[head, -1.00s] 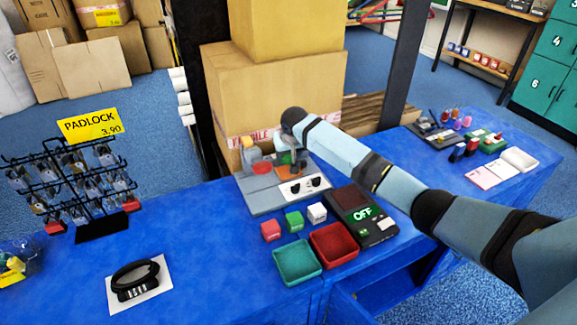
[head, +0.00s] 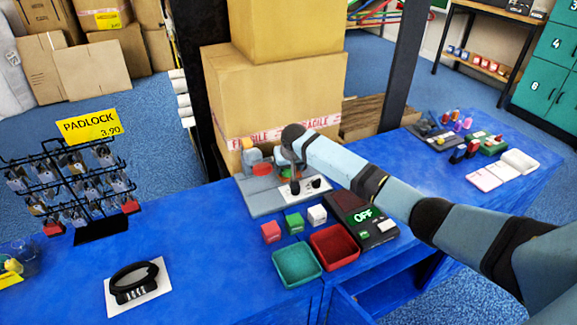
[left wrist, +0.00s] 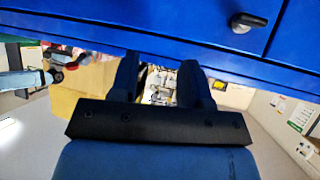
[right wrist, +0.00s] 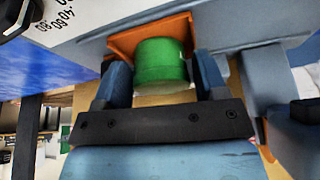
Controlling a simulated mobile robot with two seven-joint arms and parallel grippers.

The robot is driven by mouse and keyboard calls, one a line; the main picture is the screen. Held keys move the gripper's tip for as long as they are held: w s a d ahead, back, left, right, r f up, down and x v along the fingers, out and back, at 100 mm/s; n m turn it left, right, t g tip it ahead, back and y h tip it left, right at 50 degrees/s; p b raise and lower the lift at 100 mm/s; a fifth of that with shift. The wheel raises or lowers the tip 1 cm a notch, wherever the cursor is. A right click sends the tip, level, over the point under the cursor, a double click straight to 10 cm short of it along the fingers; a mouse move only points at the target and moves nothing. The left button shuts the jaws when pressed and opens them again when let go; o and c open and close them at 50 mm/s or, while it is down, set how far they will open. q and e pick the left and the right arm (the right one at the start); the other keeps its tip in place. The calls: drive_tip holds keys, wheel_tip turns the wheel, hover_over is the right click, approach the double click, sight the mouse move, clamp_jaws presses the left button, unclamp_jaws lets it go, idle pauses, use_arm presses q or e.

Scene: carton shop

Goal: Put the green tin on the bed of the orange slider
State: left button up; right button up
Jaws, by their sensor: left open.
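The green tin (right wrist: 160,64) stands between the fingers of my right gripper (right wrist: 162,72) in the right wrist view. It sits at the orange slider (right wrist: 124,44), whose raised edges show behind and beside it. The fingers are apart, one on each side of the tin, and appear not to press on it. In the head view my right gripper (head: 287,164) is low over the grey device (head: 262,199), and its wrist hides most of the tin and slider. My left gripper (left wrist: 159,72) is open and empty, below the blue counter edge, out of the head view.
A padlock rack (head: 75,195) stands left.

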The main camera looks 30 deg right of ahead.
drive_tip(key=d+p+v, duration=0.1)
drive_tip(key=p+v, duration=0.1)
drive_tip(key=v, duration=1)
drive_tip(key=shift+a+r, duration=0.15)
drive_tip(key=shift+a, duration=0.3)
